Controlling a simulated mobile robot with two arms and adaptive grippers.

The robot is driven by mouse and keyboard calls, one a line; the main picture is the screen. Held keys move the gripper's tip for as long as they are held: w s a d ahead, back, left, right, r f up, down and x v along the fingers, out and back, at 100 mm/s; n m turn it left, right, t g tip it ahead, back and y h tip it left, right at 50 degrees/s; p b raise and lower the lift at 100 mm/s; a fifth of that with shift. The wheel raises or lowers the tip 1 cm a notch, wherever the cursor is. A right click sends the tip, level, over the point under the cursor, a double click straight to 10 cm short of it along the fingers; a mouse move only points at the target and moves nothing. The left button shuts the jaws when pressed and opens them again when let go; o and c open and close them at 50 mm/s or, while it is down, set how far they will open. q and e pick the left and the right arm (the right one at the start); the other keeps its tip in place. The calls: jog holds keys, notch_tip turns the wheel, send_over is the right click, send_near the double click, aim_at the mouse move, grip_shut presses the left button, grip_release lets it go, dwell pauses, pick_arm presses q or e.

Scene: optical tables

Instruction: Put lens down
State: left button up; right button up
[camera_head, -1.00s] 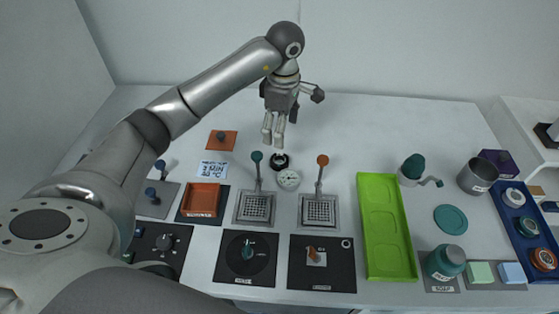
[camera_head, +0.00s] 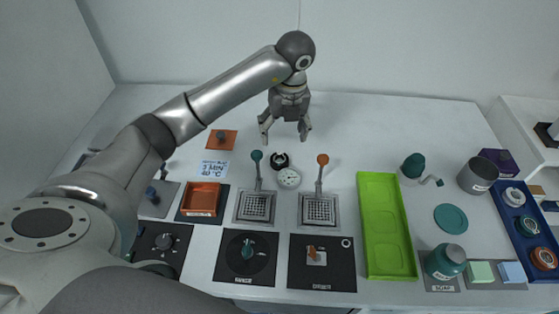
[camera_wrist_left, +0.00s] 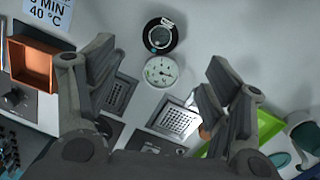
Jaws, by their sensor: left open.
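My left gripper (camera_head: 285,136) is open and empty, with its fingers spread above the white table behind a small black round piece (camera_head: 279,160). In the left wrist view this black ring (camera_wrist_left: 160,36) has a grey round centre, and I cannot tell for sure whether it is the lens. A white dial gauge (camera_head: 289,178) lies just in front of it and also shows in the left wrist view (camera_wrist_left: 161,71). The open fingers (camera_wrist_left: 158,84) stand to either side of the dial in that view, holding nothing. My right gripper does not show.
Two drain grates (camera_head: 256,207) (camera_head: 319,210) with upright levers stand in front of the dial. A green tray (camera_head: 383,233) lies right of them, and an orange tray (camera_head: 201,199) lies left. A grey cup (camera_head: 478,176) stands at right. The back of the table is clear.

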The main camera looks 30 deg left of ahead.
aim_at(280, 159)
pick_arm(q)
jog(key=f+n, duration=0.2)
jog(key=f, duration=0.1)
jog(key=a+f+n+p, duration=0.1)
jog(key=f+n, duration=0.1)
jog(key=f, duration=0.2)
jog(key=f+n+p, duration=0.1)
jog(key=f+n, duration=0.1)
jog(key=f, duration=0.2)
jog(key=shift+w+a, duration=0.15)
jog(key=shift+w, duration=0.1)
jog(key=shift+c, duration=0.5)
